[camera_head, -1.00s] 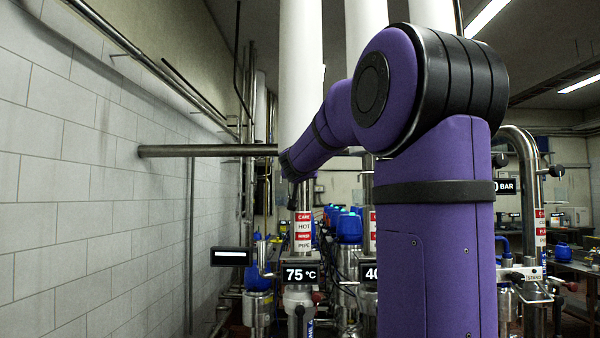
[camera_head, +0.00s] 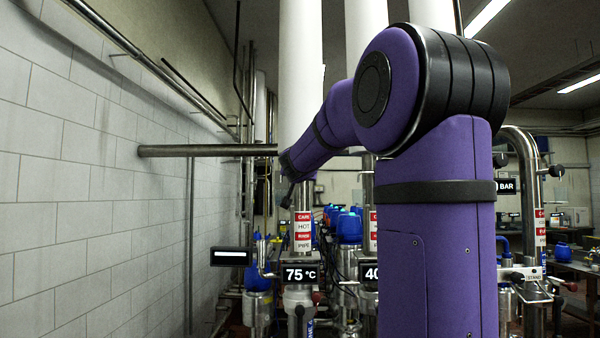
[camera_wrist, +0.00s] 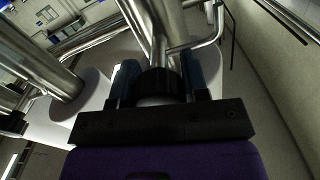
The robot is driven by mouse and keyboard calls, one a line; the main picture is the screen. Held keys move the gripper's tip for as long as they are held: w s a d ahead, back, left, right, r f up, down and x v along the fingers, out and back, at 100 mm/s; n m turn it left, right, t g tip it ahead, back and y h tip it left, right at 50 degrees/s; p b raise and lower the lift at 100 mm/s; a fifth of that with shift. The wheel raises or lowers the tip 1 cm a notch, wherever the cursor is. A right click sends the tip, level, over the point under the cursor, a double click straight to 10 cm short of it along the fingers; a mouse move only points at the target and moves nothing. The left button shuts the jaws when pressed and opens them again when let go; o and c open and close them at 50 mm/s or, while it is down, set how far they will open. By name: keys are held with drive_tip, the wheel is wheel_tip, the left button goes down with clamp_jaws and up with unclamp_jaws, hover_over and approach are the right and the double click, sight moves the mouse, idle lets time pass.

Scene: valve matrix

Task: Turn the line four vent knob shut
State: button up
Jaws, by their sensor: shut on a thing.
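A black ribbed knob (camera_wrist: 163,84) shows in the wrist view at the base of a shiny steel pipe fitting. My gripper (camera_wrist: 165,78) has one dark finger on each side of the knob and is shut on it. A pale round part shows just below the knob, against the gripper's body. No line number is readable at the knob, so I cannot tell from a label which line it is. In the head view my purple arm reaches left towards the pipe above the 75 °C display (camera_head: 300,274), and the arm hides much of the middle.
A grey tiled wall (camera_head: 60,190) stands at the left, with a horizontal steel pipe (camera_head: 205,150) reaching from it. Thick white pipes (camera_head: 301,70) rise behind my arm. Blue-capped valves (camera_head: 350,226) crowd below. A bent steel pipe (camera_head: 527,160) stands at the right.

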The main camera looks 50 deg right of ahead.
drive_tip(key=shift+s+d+f+m, duration=0.1)
drive_tip(key=shift+f+m, duration=0.05)
drive_tip(key=shift+m, duration=3.75)
drive_tip(key=shift+s+f+m, duration=0.1)
drive_tip(key=shift+f+m, duration=0.05)
drive_tip(key=shift+m, duration=4.05)
drive_tip(key=o, duration=0.9)
drive_tip(key=v, duration=1)
drive_tip(key=shift+s+a, duration=0.25)
